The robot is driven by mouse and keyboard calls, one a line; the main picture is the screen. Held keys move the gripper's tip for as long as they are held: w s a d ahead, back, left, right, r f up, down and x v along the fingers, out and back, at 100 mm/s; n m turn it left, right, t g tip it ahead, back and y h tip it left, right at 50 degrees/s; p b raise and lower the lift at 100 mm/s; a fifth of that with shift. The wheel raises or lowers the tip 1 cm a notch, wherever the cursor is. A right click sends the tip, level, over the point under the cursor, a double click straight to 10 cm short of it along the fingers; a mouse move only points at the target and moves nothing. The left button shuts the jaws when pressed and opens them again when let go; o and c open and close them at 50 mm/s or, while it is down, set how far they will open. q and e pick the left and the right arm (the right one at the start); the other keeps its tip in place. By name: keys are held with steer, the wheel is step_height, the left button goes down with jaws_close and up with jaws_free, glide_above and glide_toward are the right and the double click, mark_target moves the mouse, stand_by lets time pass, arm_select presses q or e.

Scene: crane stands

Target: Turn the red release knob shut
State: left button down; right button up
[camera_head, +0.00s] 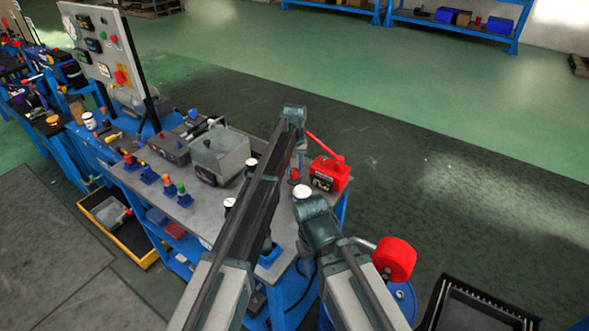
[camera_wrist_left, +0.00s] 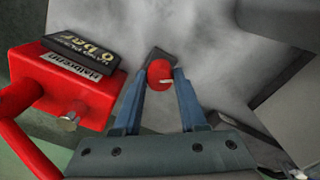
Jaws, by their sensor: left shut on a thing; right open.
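The red release knob (camera_wrist_left: 160,73) is between the blue fingers of my left gripper (camera_wrist_left: 161,79) in the left wrist view. The fingertips are shut on its two sides. It has a small pale mark, and a dark piece shows behind it. In the head view the knob (camera_head: 294,174) is a small red spot beside a red pump box (camera_head: 331,174). My left arm reaches over the bench there and hides part of the area.
The red box (camera_wrist_left: 72,92) and its lever stand left of the fingers in the wrist view. The grey bench (camera_head: 210,215) also carries a grey metal box (camera_head: 219,150) and several small coloured knobs. A red cylinder (camera_head: 395,258) is at the right. Open floor lies beyond.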

mark_target(294, 170)
arm_select(q)
steer(key=n, duration=0.5)
steer(key=shift+n, duration=0.3)
steer(key=n, duration=0.5)
steer(key=shift+n, duration=0.3)
steer(key=shift+c, duration=2.2)
jaws_free()
steer(key=shift+r, duration=0.1)
step_height(294, 170, up, 14)
steer(key=p, duration=1.3)
steer(key=shift+f+p, duration=0.2)
steer(key=shift+p, duration=0.2)
